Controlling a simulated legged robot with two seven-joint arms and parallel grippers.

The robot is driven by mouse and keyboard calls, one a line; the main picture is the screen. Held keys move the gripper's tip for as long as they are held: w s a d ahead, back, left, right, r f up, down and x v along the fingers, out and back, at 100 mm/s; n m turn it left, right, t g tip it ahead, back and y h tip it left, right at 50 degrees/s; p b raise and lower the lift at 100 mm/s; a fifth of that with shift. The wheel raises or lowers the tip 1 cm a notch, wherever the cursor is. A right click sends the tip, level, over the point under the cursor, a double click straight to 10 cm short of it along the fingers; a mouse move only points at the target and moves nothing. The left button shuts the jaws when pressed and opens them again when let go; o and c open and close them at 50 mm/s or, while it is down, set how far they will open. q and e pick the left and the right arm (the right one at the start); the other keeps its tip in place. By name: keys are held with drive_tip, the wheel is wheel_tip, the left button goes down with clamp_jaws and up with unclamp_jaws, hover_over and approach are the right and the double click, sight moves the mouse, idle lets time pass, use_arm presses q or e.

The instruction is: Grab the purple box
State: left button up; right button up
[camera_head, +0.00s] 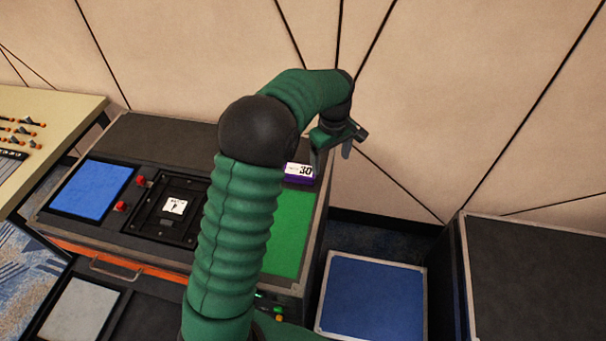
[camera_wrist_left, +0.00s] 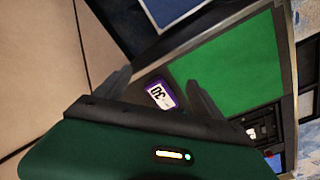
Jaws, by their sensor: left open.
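The purple box (camera_head: 299,180) is small, with a white top bearing the number 30. It lies on the dark console top at the far edge of the green panel (camera_head: 290,228), partly hidden by my left arm in the head view. My left gripper (camera_head: 333,154) is open and empty, above and just right of the box in the head view. In the left wrist view, the purple box (camera_wrist_left: 161,95) shows between the two open fingers (camera_wrist_left: 162,88), beyond them and apart from them. My right gripper is not in view.
The console (camera_head: 150,135) also carries a blue panel (camera_head: 92,189), red knobs and a black framed unit (camera_head: 166,208). The wall (camera_head: 420,120) rises close behind. A blue-topped case (camera_head: 372,298) and a dark case (camera_head: 545,280) stand to the right.

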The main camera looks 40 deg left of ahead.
sight(300, 169)
use_arm(q)
drive_tip(key=w+a+n+g+b, duration=0.1)
drive_tip(key=w+a+n, duration=0.1)
drive_tip(key=a+n, duration=0.9)
drive_tip(key=shift+m, duration=0.9)
drive_tip(key=f, duration=0.4)
drive_tip(key=a+f, duration=0.1)
drive_tip(key=f, duration=0.2)
drive_tip(key=a+f+b, duration=0.1)
drive_tip(key=f, duration=0.3)
drive_tip(key=shift+f, duration=0.3)
drive_tip(key=f, duration=0.4)
drive_tip(key=shift+s+d+f, duration=0.1)
drive_tip(key=shift+s+f, duration=0.15)
drive_tip(key=shift+f, duration=0.4)
drive_tip(key=c, duration=1.6)
